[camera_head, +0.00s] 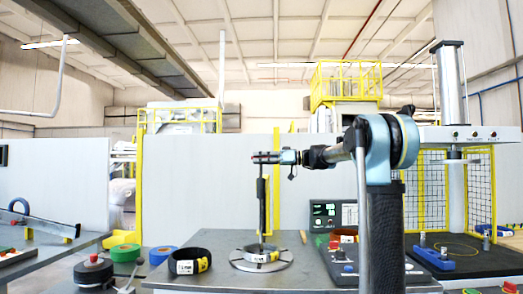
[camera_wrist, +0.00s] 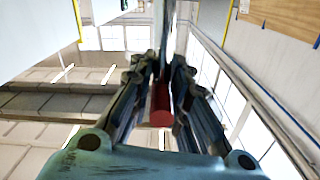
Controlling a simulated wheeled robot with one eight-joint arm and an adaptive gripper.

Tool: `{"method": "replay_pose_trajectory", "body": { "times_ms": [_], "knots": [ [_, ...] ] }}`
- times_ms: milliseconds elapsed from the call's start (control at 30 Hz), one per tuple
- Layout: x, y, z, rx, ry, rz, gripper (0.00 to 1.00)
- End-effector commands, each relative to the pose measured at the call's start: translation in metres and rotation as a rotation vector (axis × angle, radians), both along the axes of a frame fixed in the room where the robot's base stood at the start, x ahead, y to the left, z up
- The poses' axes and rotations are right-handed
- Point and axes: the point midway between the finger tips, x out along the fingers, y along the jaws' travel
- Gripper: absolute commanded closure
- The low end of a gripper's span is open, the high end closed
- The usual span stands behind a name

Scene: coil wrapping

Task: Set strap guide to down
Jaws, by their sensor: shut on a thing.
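The strap guide (camera_head: 262,205) shows in the head view as a slim dark upright post with a yellow part, rising above a round metal ring (camera_head: 261,258) on the grey table. A red bar at its top end lies at my gripper (camera_head: 272,157), which reaches in level from the right. In the wrist view a red round bar (camera_wrist: 160,105) sits between the two dark fingers of my gripper (camera_wrist: 163,92). The fingers are shut on this red bar. Their exact contact with it is partly hidden.
A black coil (camera_head: 190,262) with a yellow label lies left of the ring. Green and blue rolls (camera_head: 125,252) lie further left. A control panel (camera_head: 334,215) stands right of the ring. A press with a yellow cage (camera_head: 455,150) stands at the far right.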

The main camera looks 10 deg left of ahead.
Motion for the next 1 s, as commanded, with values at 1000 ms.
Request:
{"method": "replay_pose_trajectory", "body": {
  "times_ms": [1000],
  "knots": [
    [0.0, 0.001, -0.02, 0.0, 0.0, 0.0, 0.65]
  ]
}}
